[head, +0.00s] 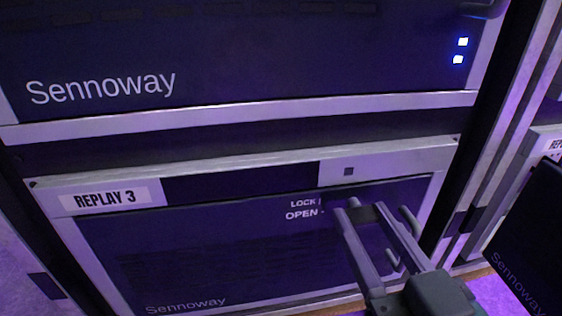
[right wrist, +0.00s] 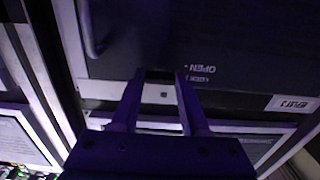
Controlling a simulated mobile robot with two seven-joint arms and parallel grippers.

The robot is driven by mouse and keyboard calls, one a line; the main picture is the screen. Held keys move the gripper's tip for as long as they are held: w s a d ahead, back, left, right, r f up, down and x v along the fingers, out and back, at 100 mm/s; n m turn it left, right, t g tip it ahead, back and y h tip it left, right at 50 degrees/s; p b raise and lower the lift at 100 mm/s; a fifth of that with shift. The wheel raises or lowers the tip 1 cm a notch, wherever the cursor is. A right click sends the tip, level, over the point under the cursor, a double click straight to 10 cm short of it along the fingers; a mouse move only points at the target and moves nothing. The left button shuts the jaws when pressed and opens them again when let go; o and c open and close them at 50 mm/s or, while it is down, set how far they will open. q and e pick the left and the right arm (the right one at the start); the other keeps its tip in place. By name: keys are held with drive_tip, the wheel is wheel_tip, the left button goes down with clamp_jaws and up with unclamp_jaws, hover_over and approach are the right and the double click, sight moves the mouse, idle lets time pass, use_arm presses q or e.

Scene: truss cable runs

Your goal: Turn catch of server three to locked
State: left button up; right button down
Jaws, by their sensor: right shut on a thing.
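Server three (head: 230,250) is the dark unit labelled REPLAY 3 (head: 105,198), in the lower part of the rack. White LOCK and OPEN marks (head: 303,209) are printed on its front; they show upside down in the right wrist view (right wrist: 200,73). My right gripper (head: 364,211) is at the front just right of these marks, shut on the small dark catch (head: 366,214). The fingers mostly hide the catch, so I cannot tell its exact angle. The fingertips also show in the right wrist view (right wrist: 160,77). My left gripper is not in view.
A curved handle (head: 409,222) stands close to the right of my right gripper and also shows in the wrist view (right wrist: 92,35). Another Sennoway server (head: 250,60) with two lit lights sits above. A dark Sennoway panel (head: 530,245) stands at right.

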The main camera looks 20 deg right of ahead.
drive_tip(key=shift+m, duration=0.4)
drive_tip(key=m+p, duration=0.2)
drive_tip(key=shift+r+m, duration=0.1)
drive_tip(key=shift+m, duration=0.2)
drive_tip(key=m+p, duration=0.1)
drive_tip(key=m, duration=0.3)
drive_tip(key=shift+m, duration=0.3)
drive_tip(key=m, duration=0.4)
drive_tip(key=shift+m+p, duration=0.3)
drive_tip(key=shift+p, duration=0.1)
drive_tip(key=m, duration=0.5)
drive_tip(key=shift+m, duration=0.4)
drive_tip(key=shift+c, duration=2)
unclamp_jaws()
